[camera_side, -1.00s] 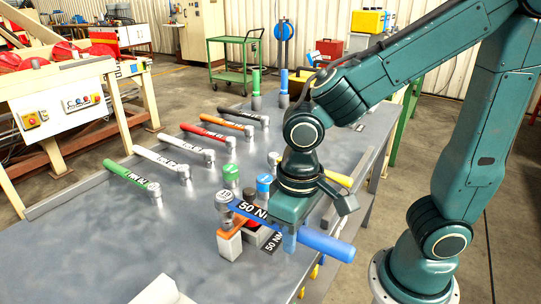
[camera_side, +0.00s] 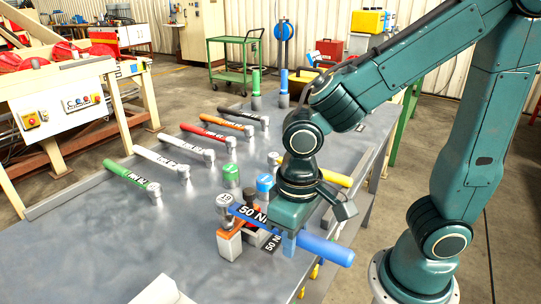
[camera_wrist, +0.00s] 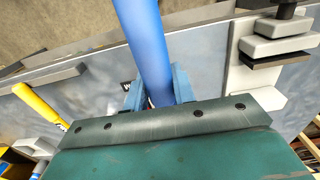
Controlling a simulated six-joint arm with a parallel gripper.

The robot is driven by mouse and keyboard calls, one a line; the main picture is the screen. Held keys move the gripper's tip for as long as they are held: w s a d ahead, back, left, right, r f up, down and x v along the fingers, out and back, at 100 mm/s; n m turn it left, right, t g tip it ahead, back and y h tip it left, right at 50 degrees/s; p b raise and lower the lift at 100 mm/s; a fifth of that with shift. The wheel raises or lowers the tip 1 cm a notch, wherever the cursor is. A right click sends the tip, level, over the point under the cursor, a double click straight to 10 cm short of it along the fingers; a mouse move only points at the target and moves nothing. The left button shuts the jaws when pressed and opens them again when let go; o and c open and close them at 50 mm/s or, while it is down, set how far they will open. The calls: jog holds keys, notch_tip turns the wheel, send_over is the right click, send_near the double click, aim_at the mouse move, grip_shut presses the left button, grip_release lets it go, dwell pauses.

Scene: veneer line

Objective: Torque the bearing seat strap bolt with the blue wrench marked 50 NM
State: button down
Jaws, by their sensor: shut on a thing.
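The blue wrench (camera_side: 325,249) marked 50 NM lies level above the bench edge, its handle end pointing to the lower right. My gripper (camera_side: 289,241) is shut on its handle; in the wrist view the blue handle (camera_wrist: 145,45) runs up between the two blue fingers (camera_wrist: 158,90). The wrench's round head (camera_side: 224,202) sits over the left end of the orange-and-grey strap block (camera_side: 229,242), which I take for the bearing seat. The bolt under the head is hidden, so I cannot tell how it is seated.
Green (camera_side: 130,178), white (camera_side: 160,159), red (camera_side: 207,136), orange (camera_side: 227,123) and black (camera_side: 240,113) wrenches lie in a row to the left. A yellow-handled one (camera_side: 336,178) is behind my gripper. Sockets stand close by. The bench's front left is mostly clear.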

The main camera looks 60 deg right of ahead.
jog(key=shift+f, duration=0.8)
jog(key=shift+a, duration=0.25)
dwell(0.4)
jog(key=w+a+m, duration=0.2)
jog(key=a+m, duration=0.3)
jog(key=a, duration=0.2)
jog(key=shift+m, duration=0.4)
dwell(1.4)
jog(key=shift+s+d, duration=0.1)
jog(key=shift+s+d+n, duration=0.3)
jog(key=shift+d+n, duration=0.65)
jog(key=shift+d, duration=0.25)
jog(key=shift+s+d+n, duration=0.3)
jog(key=shift+d+n, duration=0.7)
jog(key=shift+d, duration=0.25)
jog(key=shift+s+d+n, duration=0.3)
jog(key=shift+d+n, duration=0.65)
jog(key=shift+d, duration=0.25)
jog(key=shift+a, duration=0.2)
